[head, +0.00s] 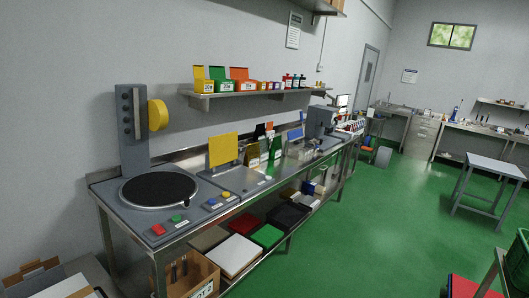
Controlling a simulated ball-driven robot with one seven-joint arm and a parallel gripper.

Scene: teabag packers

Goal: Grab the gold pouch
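I cannot single out a gold pouch for certain at this distance. A flat yellow panel (223,149) stands upright on the long steel bench (207,206). Just right of it is a cluster of small upright packets (254,153) in dark, green and gold tones, too small to tell apart. Further right stands a green upright piece (275,151). My gripper is not in view.
A machine with a round black plate (160,189) fills the bench's near end. A wall shelf (250,93) holds colored boxes. A wooden crate (199,276) sits low in front. The green floor (390,210) is open to the right, before a small table (494,167).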

